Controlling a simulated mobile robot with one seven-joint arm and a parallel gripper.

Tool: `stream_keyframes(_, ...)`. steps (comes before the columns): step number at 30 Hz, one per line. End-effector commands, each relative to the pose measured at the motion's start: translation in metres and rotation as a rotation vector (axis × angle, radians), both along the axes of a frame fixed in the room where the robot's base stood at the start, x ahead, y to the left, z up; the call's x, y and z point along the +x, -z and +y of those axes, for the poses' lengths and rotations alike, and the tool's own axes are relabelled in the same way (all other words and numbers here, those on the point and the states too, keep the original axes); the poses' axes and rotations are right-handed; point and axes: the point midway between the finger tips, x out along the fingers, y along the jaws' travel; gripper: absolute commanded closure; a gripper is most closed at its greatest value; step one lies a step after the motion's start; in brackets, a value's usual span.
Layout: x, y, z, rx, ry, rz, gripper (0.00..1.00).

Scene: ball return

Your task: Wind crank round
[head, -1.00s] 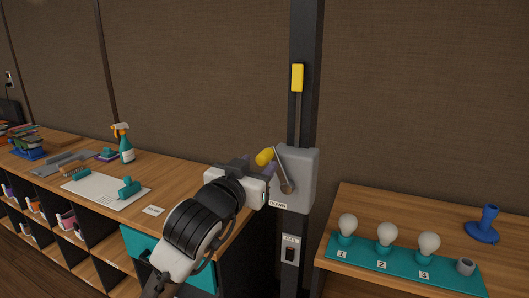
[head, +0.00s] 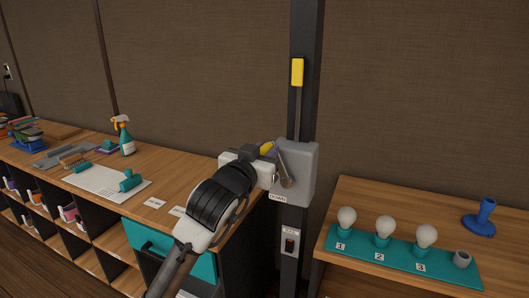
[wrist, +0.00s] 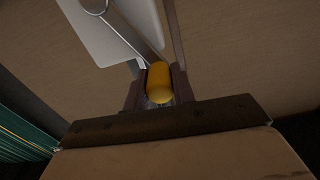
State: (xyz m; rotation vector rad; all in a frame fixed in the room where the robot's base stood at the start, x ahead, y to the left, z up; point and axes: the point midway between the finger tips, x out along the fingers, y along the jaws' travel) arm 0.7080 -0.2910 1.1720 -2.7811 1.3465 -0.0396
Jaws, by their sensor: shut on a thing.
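The crank's yellow knob (head: 267,149) sits at the end of a grey metal arm (head: 284,166) on a grey box (head: 300,172) fixed to a dark post. In the head view the crank arm points up and left from its hub, and "DOWN" is printed low on the box. My gripper (head: 266,155) is at the knob, left of the box, and its fingers are partly hidden there. In the wrist view my gripper (wrist: 160,90) is shut on the yellow knob (wrist: 160,83), with one finger on each side, and the crank arm (wrist: 128,24) runs up and left.
A yellow block (head: 297,72) sits high on the post (head: 306,30), and a switch (head: 290,243) is below the box. A wooden counter with a spray bottle (head: 125,137) is at left. Bulbs on a teal strip (head: 402,262) stand on the right table.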

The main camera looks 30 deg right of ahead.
Motion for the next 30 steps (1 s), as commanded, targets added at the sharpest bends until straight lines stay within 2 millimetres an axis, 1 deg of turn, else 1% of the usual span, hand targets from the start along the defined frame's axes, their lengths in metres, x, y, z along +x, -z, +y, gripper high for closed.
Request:
stream_keyframes(8, -0.003, 0.001, -0.003, 0.01, 0.006, -0.011, 1.0)
stream_keyframes(11, -0.01, 0.0, -0.008, 0.054, 0.008, -0.069, 1.0)
stream_keyframes(18, -0.03, -0.004, -0.024, 0.219, 0.008, -0.277, 1.0)
stream_keyframes(21, -0.035, -0.005, -0.027, 0.256, 0.009, -0.324, 1.0)
stream_keyframes(30, -0.036, -0.005, -0.028, 0.268, 0.01, -0.335, 1.0)
